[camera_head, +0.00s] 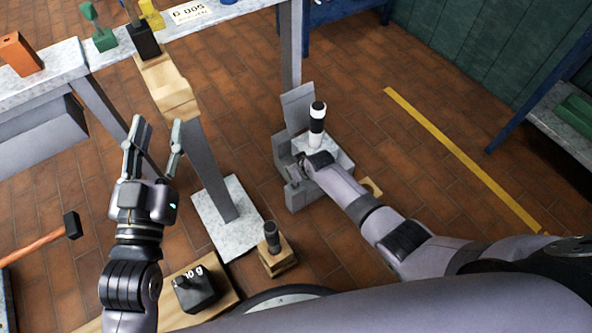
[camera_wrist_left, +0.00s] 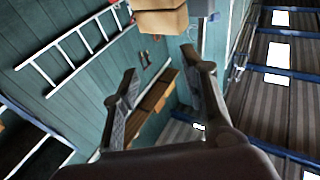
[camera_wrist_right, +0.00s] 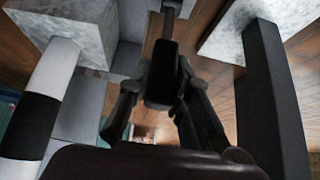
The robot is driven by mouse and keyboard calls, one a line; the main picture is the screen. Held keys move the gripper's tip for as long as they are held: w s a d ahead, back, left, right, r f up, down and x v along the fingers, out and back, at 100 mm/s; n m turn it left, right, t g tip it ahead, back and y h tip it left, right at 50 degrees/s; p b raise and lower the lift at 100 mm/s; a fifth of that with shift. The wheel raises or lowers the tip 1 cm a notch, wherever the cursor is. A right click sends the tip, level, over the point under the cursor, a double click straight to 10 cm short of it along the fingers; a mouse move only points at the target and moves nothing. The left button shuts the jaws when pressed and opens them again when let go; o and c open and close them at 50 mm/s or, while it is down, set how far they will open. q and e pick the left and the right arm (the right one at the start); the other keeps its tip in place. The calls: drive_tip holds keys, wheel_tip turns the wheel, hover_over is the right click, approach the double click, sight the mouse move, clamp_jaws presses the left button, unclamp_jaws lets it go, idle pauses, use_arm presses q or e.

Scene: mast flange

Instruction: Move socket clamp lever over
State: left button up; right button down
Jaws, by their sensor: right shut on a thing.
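The grey socket clamp block (camera_head: 297,195) stands low on the floor area at centre. A white-and-black striped mast (camera_head: 317,125) stands upright in it; the mast also shows at the left of the right wrist view (camera_wrist_right: 42,95). My right gripper (camera_head: 306,164) is at the front of the block, its fingers mostly hidden in the head view. In the right wrist view my right gripper (camera_wrist_right: 158,85) is shut on a dark lever with a black grip (camera_wrist_right: 161,72). My left gripper (camera_head: 157,135) is raised, open and empty, apart from the block.
A grey post (camera_head: 212,165) with a wooden block (camera_head: 170,92) on top stands between my arms on a pale base plate (camera_head: 228,220). A wooden block with a dark knob (camera_head: 279,258) and a dark weight (camera_head: 197,290) sit in front. Open floor lies to the right.

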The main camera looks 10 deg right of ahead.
use_arm(q)
drive_tip(key=shift+f, duration=0.4)
use_arm(e)
drive_tip(key=shift+w+g, duration=0.3)
use_arm(q)
drive_tip(key=shift+f+g, duration=0.1)
drive_tip(key=shift+g, duration=0.2)
drive_tip(key=shift+w, duration=0.1)
use_arm(e)
drive_tip(key=c, duration=1.4)
unclamp_jaws()
drive_tip(key=shift+a, duration=0.15)
drive_tip(key=shift+c, duration=0.2)
drive_tip(key=v, duration=1.2)
drive_tip(key=shift+w+a, duration=0.1)
